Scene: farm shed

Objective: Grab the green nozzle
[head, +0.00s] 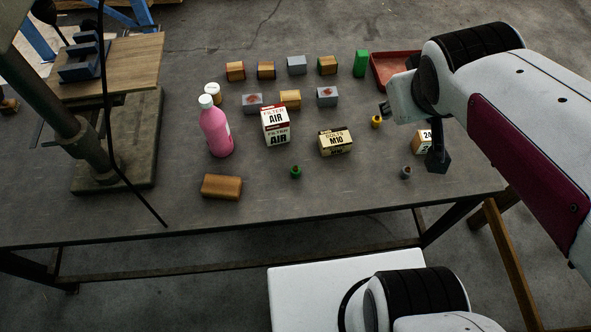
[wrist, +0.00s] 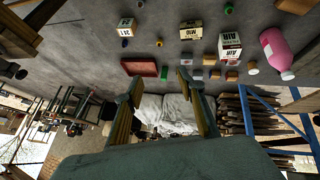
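The green nozzle (head: 296,171) is a small dark-topped piece standing on the grey table, in front of and between the white AIR filter box (head: 277,126) and the tan M10 box (head: 335,142). In the wrist view a small green piece (wrist: 228,8) near the top edge, beside the M10 box, appears to be this nozzle. My gripper (head: 411,134) is above the table's right part, well to the right of the nozzle and apart from it. In the wrist view its two fingers (wrist: 159,77) are spread wide with nothing between them. The arm hides part of the gripper in the head view.
A yellow nozzle (head: 376,121) and a grey nozzle (head: 406,172) stand to the right. A pink bottle (head: 217,132) and a wooden block (head: 221,187) are left. Several blocks and a red tray (head: 392,70) lie behind. The table front around the green nozzle is clear.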

